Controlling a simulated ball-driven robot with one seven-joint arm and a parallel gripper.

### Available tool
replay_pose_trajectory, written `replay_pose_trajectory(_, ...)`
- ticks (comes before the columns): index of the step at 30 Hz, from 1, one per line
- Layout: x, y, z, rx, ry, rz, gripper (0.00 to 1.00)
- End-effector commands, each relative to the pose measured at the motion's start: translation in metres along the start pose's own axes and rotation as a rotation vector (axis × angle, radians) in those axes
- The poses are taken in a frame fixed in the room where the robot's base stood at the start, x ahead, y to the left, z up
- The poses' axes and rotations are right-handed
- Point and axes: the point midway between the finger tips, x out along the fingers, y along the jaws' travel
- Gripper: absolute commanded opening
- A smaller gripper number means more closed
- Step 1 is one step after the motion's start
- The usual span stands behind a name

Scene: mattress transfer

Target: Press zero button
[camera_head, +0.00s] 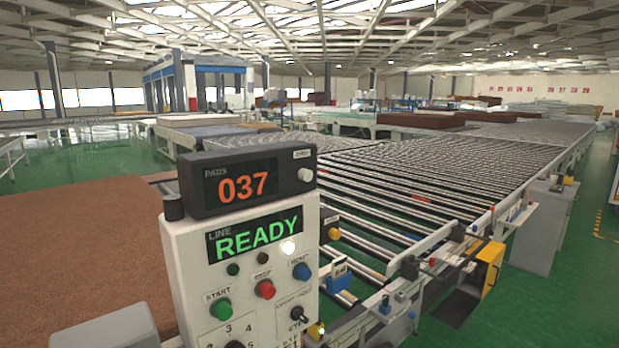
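A dark counter box (247,182) sits on top of a light grey control panel (185,262). My gripper is not recognisable in this view.
Below, a green display (255,235) reads "LINE READY". A green START button (221,309), a red button (265,289), a blue button (302,271) and a lit white lamp (288,248) are close by. A roller conveyor (420,185) stands behind; a brown pad (85,245) lies left.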

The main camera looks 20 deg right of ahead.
Motion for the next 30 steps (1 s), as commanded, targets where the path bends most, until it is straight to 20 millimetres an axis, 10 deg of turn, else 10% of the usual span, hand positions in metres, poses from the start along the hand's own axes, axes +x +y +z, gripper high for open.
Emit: replay_pose_trajectory(30,0.0,0.0,0.0,0.0,0.0,0.0,0.0)
